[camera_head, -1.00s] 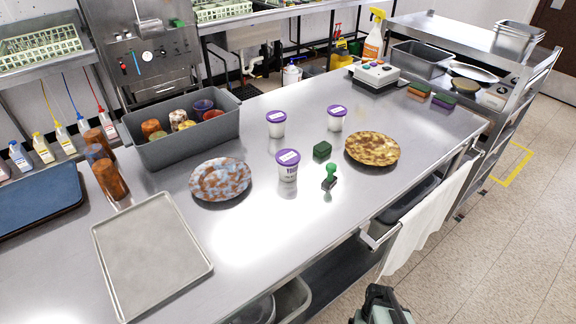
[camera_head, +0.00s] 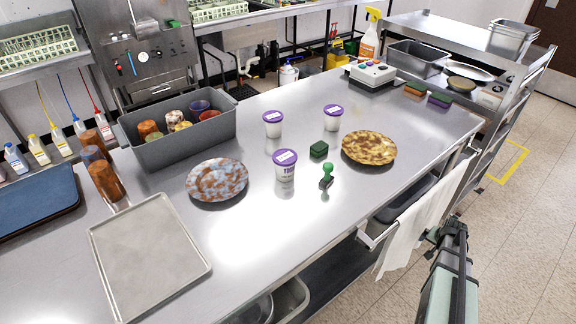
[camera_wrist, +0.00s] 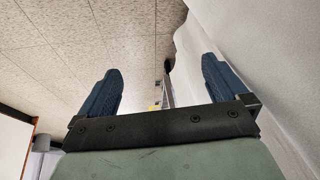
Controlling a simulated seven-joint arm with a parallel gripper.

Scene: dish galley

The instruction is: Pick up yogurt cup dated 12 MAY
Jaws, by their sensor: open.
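Three white yogurt cups with purple lids stand upright on the steel counter: the front one (camera_head: 285,170), the back left one (camera_head: 272,130) and the back right one (camera_head: 332,122). Each lid has a white label, but the dates are too small to read. My gripper (camera_wrist: 161,85) is open and empty in the wrist view, with its two blue-black fingers apart. In the head view my arm is at the lower right, off the counter's front edge beside a white towel, well away from the cups. No cup shows in the wrist view.
Mottled plates lie left (camera_head: 217,180) and right (camera_head: 369,147). A grey bin (camera_head: 184,143) holds several cups. A white towel (camera_head: 412,228) hangs at the front edge.

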